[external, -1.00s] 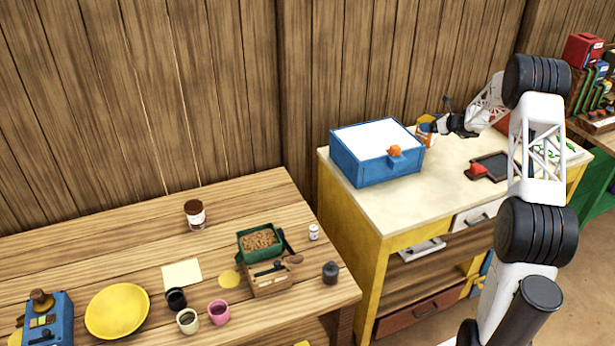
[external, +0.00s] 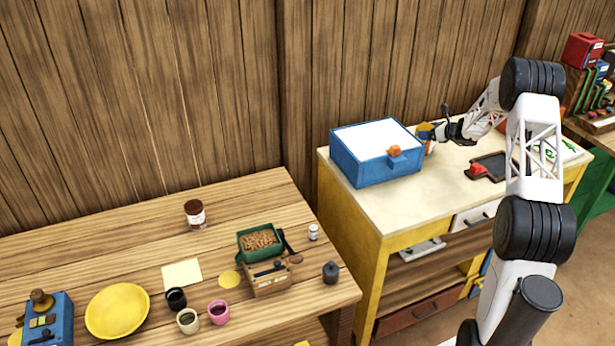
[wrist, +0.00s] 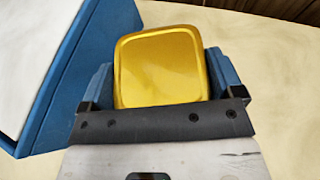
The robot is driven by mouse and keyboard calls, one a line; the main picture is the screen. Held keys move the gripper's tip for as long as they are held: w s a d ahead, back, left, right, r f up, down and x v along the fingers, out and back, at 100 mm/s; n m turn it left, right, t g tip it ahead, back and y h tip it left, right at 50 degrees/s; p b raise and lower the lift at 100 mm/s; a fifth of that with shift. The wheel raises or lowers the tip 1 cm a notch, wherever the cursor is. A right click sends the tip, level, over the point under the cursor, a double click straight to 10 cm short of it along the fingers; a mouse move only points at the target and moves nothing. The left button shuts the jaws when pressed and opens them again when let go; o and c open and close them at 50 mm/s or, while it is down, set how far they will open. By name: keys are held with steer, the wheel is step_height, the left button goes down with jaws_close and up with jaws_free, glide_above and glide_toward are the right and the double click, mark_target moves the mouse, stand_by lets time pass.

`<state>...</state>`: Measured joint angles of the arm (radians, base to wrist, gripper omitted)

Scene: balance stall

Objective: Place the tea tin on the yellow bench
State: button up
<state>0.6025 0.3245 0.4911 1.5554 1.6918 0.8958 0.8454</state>
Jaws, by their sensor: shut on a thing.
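The tea tin has a shiny golden-yellow square lid (wrist: 160,65), and its sides are hidden from the wrist camera. My gripper (external: 441,131) is shut on the tin, with a blue finger on either side of the lid. In the external view the tin (external: 429,146) is small and partly hidden, just right of the blue box. The yellow bench (external: 378,205) has a cream top, and my gripper is over its back part. I cannot tell whether the tin touches the bench top.
A blue box with a white top (external: 375,150) stands on the bench, close to the left of my gripper. A dark tray (external: 492,166) with a red piece lies to the right. The front middle of the bench top is clear. A wooden table (external: 120,235) with bowls and cups is at left.

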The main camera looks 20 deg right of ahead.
steer(key=shift+f, duration=0.15)
steer(key=o, duration=0.8)
steer(key=shift+r, duration=0.2)
steer(key=v, duration=1.2)
steer(key=shift+d, duration=0.1)
